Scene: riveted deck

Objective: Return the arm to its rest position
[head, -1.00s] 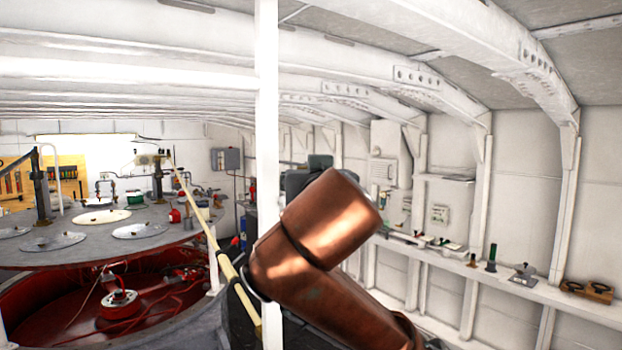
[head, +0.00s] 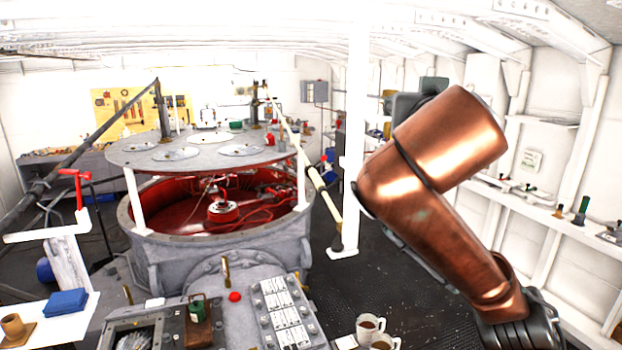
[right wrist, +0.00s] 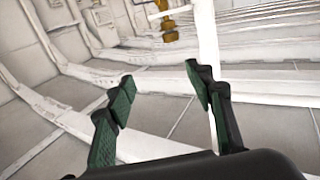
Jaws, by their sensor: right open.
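My right arm (head: 435,190), copper-coloured, is raised on the right side of the head view, bent at the elbow. Its forearm points away from me and hides most of its own far end. In the right wrist view my right gripper (right wrist: 160,88) is open, with its two green-padded fingers apart and nothing between them. Behind the fingers are white ribs and wall panels. My left gripper is not in view.
A white post (head: 353,130) stands just left of my right arm. A large round machine with a red interior (head: 215,215) fills the middle left. A grey console (head: 215,295) and mugs (head: 370,326) are in front below. A wall shelf (head: 545,222) runs along the right.

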